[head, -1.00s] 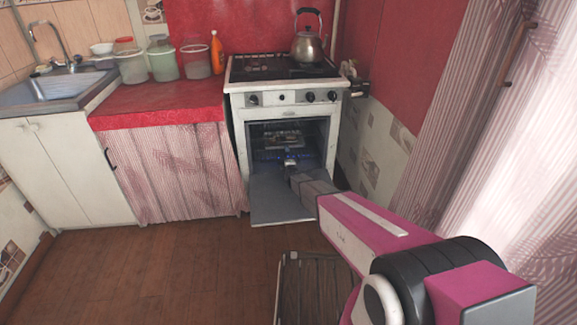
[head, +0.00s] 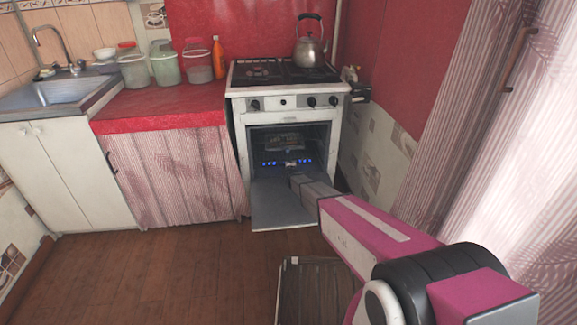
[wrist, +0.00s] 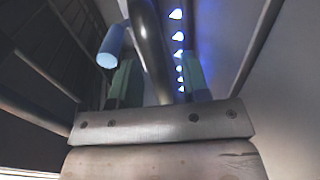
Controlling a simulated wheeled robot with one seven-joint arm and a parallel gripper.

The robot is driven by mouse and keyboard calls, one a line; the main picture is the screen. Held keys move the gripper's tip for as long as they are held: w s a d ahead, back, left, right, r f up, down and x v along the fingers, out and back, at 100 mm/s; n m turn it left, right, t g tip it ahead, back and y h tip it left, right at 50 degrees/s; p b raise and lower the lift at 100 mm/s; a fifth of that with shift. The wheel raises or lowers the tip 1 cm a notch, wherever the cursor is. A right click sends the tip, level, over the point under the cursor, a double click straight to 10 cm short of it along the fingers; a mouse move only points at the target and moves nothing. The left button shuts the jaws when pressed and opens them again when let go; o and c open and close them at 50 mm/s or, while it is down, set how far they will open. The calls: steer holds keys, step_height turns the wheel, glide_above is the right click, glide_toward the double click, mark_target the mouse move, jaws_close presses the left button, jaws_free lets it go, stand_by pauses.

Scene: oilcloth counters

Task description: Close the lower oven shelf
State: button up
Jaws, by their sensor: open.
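The white oven (head: 287,120) stands under the stove top, with its grey door (head: 285,208) folded down open. Inside, a rack (head: 287,143) shows in the upper part of the cavity, and blue flames glow lower down. The lower shelf cannot be told apart clearly. My gripper (head: 291,164) reaches over the open door into the lower cavity. In the wrist view my gripper (wrist: 157,72) is open, its two fingers spread. A dark tube (wrist: 150,50) shows beyond and between them; I cannot tell whether they touch it. A blue-ended tube (wrist: 112,45) is beside the left finger.
A kettle (head: 309,45) stands on the stove top. A red counter (head: 165,104) with jars and an orange bottle (head: 218,58) is to the left, beside a sink (head: 55,92). A tiled wall and striped curtain (head: 470,110) bound the right. The wooden floor (head: 150,275) at left is clear.

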steer(key=v, duration=1)
steer(key=shift+s, duration=0.15)
